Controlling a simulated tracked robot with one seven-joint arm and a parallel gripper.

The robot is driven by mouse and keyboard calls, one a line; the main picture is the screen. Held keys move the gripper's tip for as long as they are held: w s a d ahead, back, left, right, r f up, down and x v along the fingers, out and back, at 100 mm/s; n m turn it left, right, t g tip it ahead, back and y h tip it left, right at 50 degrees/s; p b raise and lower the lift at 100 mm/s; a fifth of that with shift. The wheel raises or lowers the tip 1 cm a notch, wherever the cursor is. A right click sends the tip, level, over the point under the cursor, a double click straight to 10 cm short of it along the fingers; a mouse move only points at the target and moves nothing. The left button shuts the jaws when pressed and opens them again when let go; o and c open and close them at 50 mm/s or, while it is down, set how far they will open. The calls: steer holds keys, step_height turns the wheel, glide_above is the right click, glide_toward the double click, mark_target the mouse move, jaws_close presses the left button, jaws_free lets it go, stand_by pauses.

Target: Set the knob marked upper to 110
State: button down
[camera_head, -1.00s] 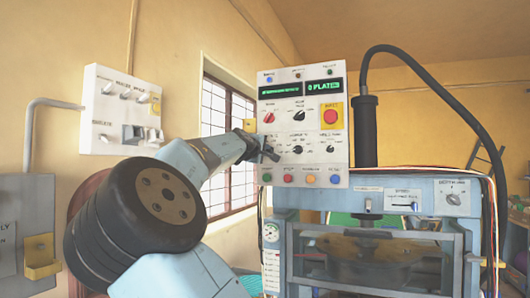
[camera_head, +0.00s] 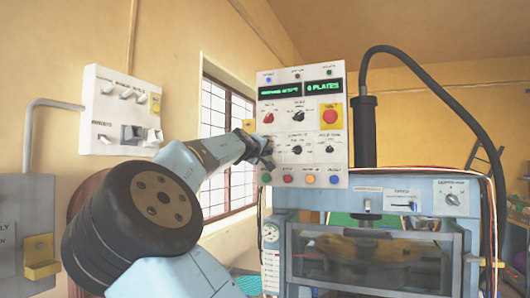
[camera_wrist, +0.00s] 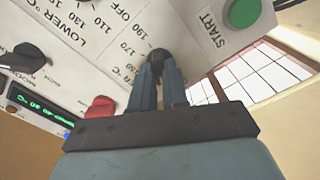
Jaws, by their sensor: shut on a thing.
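The grey control panel (camera_head: 340,168) stands above the press. My gripper (camera_wrist: 158,75) is shut on a dark knob (camera_wrist: 157,58) in the wrist view, with one finger on each side. The label beside this knob is partly covered; only its end, "°C", reads clearly. Numbers such as 150 and 170 show near it, but its pointer is hidden, so its setting cannot be told. A "LOWER °C" label is printed farther left. In the head view my gripper (camera_head: 266,152) is at the panel's left edge and covers the knob.
A red knob (camera_wrist: 100,107), a black knob (camera_wrist: 27,58) and the green START button (camera_wrist: 243,12) lie close around my gripper. The panel also carries a red stop button (camera_head: 330,117) and a row of coloured buttons. A wall switch box (camera_head: 120,110) is at left.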

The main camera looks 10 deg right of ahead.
steer(key=shift+f, duration=0.3)
steer(key=c, duration=1.4)
jaws_free()
steer(key=shift+o, duration=1.3)
steer(key=shift+r, duration=0.2)
steer(key=v, duration=1.3)
steer(key=shift+s+a, duration=0.3)
